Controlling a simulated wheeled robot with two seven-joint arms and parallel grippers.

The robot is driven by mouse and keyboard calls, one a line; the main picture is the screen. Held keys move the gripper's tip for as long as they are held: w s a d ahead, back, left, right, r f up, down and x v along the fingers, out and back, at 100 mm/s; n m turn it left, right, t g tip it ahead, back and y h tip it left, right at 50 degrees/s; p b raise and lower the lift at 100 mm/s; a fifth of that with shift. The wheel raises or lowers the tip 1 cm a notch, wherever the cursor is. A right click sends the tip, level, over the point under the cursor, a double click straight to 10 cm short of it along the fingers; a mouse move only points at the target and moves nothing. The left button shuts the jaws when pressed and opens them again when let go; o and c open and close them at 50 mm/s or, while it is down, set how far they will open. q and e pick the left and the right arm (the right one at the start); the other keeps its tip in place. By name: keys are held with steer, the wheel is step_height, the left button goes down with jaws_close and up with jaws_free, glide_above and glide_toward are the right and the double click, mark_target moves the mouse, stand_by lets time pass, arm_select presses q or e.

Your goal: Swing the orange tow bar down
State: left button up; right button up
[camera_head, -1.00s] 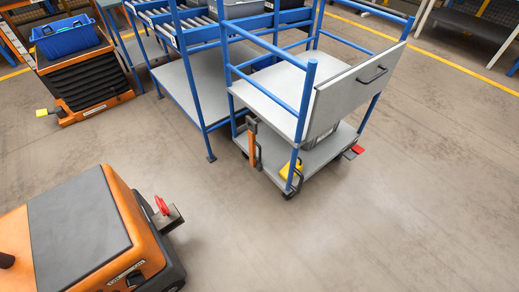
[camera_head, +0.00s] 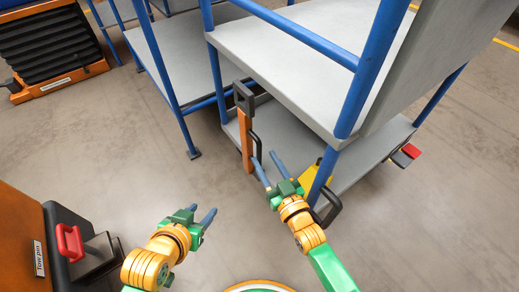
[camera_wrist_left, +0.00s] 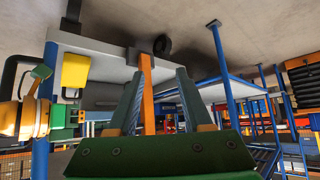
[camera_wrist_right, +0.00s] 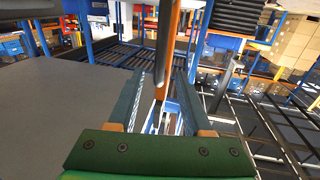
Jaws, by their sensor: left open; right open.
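The orange tow bar (camera_head: 246,140) stands upright at the near end of the grey cart, with a dark eye (camera_head: 243,97) on top. A black handle (camera_head: 257,147) sits just right of it. My right gripper (camera_head: 265,165) is open, its fingers pointing up near the bar's lower right. In the right wrist view the orange bar (camera_wrist_right: 173,28) and a dark bar line up between the fingers; contact is not clear. My left gripper (camera_head: 203,212) is open and empty over the floor, lower left of the bar. The bar (camera_wrist_left: 147,90) shows beyond its fingers in the left wrist view.
An orange tug with a red tow pin (camera_head: 69,243) stands lower left. Floor between tug and cart is clear.

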mark_target(260, 152)
steer(key=b+x, duration=0.1)
steer(key=x, duration=0.2)
steer(key=shift+f, duration=0.15)
steer(key=shift+b+x, duration=0.55)
steer(key=shift+x, duration=0.5)
arm_select(q)
steer(key=w+d+r+t+h, duration=0.1)
steer(key=w+r+t, duration=0.2)
steer(key=r, duration=0.4)
steer(key=w+d+r+t+h, duration=0.1)
steer(key=w+d+r+t, duration=0.1)
steer(key=r+t, duration=0.4)
steer(key=shift+w+d+r+m+h, duration=0.15)
steer(key=shift+w+r+m+h, duration=0.2)
steer(key=shift+w+r, duration=0.4)
arm_select(e)
jaws_close()
arm_select(q)
steer(key=shift+f, duration=0.1)
